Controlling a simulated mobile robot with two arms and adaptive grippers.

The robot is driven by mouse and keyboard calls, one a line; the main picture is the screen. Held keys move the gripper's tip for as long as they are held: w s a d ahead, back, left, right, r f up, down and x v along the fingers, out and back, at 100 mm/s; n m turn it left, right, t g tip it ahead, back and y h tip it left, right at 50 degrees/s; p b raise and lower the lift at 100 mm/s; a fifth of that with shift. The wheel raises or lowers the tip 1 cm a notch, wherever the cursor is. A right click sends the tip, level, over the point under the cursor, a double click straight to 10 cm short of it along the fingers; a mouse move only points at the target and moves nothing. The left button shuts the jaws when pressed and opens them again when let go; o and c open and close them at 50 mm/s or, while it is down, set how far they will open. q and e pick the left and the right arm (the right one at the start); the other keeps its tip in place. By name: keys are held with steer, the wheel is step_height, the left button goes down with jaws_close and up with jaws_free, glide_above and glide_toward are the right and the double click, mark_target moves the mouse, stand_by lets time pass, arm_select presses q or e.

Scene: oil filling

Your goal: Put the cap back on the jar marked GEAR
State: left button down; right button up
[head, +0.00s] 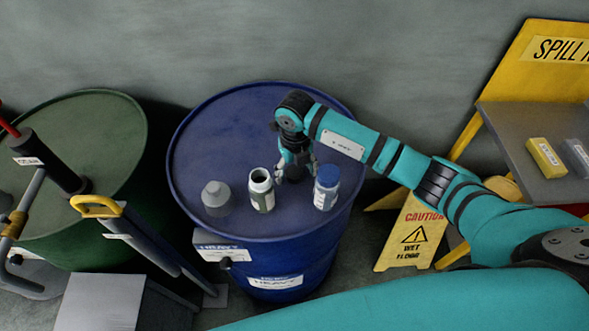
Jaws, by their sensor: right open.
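An open jar (262,192) stands upright on the blue drum (240,112), with its mouth uncovered and a greenish label too small to read. My right gripper (297,172) is open and points down at the drum top, just behind and between the open jar and the blue-capped jar. No loose cap shows clearly; the dark area at the fingertips is hard to make out. My left gripper is out of view.
A green drum (105,115) with a hand pump (50,162) stands at the left. A yellow wet floor sign (408,238) and a grey shelf (510,125) of a spill stand are at the right. The back of the blue drum top is clear.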

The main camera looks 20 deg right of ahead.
mark_target(295, 173)
steer(key=c, duration=0.8)
steer(key=shift+r, duration=0.1)
step_height(295, 173, up, 9)
steer(key=b, duration=0.2)
steer(key=shift+w+b, duration=0.1)
steer(key=shift+b, duration=0.25)
steer(key=shift+r, duration=0.45)
